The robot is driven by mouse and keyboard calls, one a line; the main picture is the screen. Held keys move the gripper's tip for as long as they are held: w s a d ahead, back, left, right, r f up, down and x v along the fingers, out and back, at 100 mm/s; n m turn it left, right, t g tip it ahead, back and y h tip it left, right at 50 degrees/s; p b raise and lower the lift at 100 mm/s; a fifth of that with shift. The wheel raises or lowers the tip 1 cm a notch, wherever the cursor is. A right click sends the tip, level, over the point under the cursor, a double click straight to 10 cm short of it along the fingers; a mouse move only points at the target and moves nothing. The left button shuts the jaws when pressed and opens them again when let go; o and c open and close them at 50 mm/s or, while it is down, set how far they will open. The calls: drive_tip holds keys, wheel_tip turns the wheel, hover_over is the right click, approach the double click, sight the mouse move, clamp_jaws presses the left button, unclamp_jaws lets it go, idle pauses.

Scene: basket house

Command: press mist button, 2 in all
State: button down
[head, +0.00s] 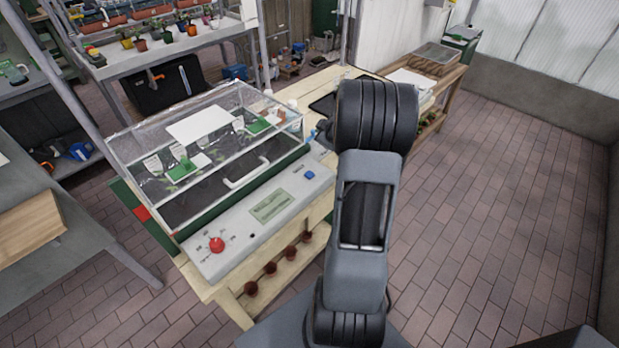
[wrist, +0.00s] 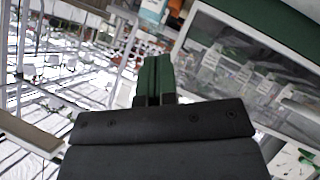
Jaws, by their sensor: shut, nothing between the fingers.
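A blue button (head: 309,174) sits at the right end of the pale control panel (head: 228,226) on the front of the propagator. Its small label is too blurred to read. A red knob (head: 217,244) is at the panel's left end and a greenish display (head: 270,205) lies between them. My arm stands to the right of the panel in the head view, and my gripper cannot be made out there. In the wrist view my gripper (wrist: 154,75) is shut, its green fingers together with nothing between them. The blue button cannot be made out in the wrist view.
The propagator's clear lid (head: 200,123) is closed over trays and labels; it also shows in the wrist view (wrist: 245,75). Several small pots (head: 271,268) stand on the shelf below the panel. A grey table (head: 60,240) is at the left. The brick floor at the right is clear.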

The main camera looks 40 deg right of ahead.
drive_tip(key=s+d+m+g+h+b, duration=0.1)
drive_tip(key=s+d+m+g+h, duration=0.2)
drive_tip(key=d+m, duration=0.45)
drive_tip(key=m+y+b, duration=0.1)
drive_tip(key=m+y, duration=0.8)
drive_tip(key=m, duration=1.2)
hover_over(309, 175)
drive_tip(key=shift+f+b, duration=0.2)
drive_tip(key=shift+b, duration=0.1)
wheel_tip(309, 175, down, 9)
drive_tip(key=b, duration=0.7)
drive_tip(key=shift+r, duration=0.2)
drive_tip(key=shift+f+b, duration=0.4)
drive_tip(key=shift+b, duration=0.05)
